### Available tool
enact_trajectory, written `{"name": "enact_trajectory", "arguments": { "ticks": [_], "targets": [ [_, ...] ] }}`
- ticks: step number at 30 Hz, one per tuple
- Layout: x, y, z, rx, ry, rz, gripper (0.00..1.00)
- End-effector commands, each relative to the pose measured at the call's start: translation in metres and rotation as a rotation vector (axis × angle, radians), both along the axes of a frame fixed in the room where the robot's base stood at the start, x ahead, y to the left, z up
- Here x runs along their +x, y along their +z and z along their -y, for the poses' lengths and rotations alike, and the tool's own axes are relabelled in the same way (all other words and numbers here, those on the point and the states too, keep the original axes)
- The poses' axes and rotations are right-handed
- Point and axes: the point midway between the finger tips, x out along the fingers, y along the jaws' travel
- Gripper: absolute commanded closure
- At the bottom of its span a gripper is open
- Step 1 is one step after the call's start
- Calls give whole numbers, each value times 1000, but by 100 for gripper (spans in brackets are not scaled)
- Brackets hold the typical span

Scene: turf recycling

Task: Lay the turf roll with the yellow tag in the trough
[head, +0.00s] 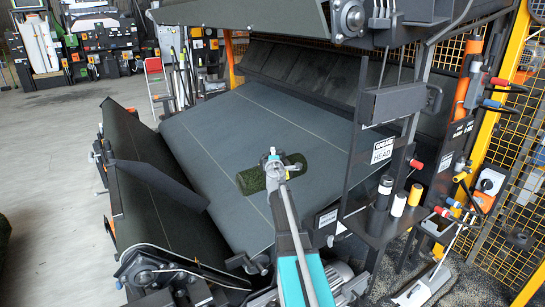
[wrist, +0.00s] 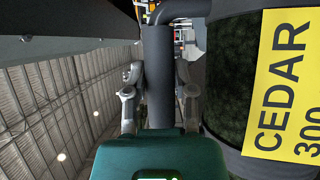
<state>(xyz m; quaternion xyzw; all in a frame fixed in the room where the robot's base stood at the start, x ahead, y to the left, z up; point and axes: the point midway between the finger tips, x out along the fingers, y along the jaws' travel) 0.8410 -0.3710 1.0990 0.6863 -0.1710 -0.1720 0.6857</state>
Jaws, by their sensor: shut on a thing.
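In the wrist view, the turf roll (wrist: 233,75) fills the right side, dark green with a grey band and a yellow tag (wrist: 283,85) reading CEDAR 300. My gripper (wrist: 160,85) is shut on a dark grey bar (wrist: 158,60) beside the roll; the bar bends towards the roll at the top, like a handle. In the head view, the green roll (head: 252,181) is held over the wide dark belt, with my gripper (head: 273,163) across its middle. Its tag is not visible there. A long dark channel (head: 125,150) at the left looks like the trough.
The wide grey belt (head: 215,140) slopes behind the roll. A dark post with a HEAD sign (head: 382,150) and bottles (head: 399,203) stands close on the right. A dark beam (head: 240,12) crosses overhead. Open floor (head: 50,150) lies at the far left.

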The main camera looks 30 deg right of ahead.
Motion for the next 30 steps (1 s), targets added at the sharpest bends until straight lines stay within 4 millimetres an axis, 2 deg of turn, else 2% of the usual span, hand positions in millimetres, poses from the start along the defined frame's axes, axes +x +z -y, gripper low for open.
{"name": "enact_trajectory", "arguments": {
  "ticks": [14, 20, 30],
  "targets": [
    [-5, -8, 11, 0, -15, 0, 100],
    [-6, -24, 11, 0, -15, 0, 100],
    [-6, -63, 12, 0, -15, 0, 100]
  ]
}}
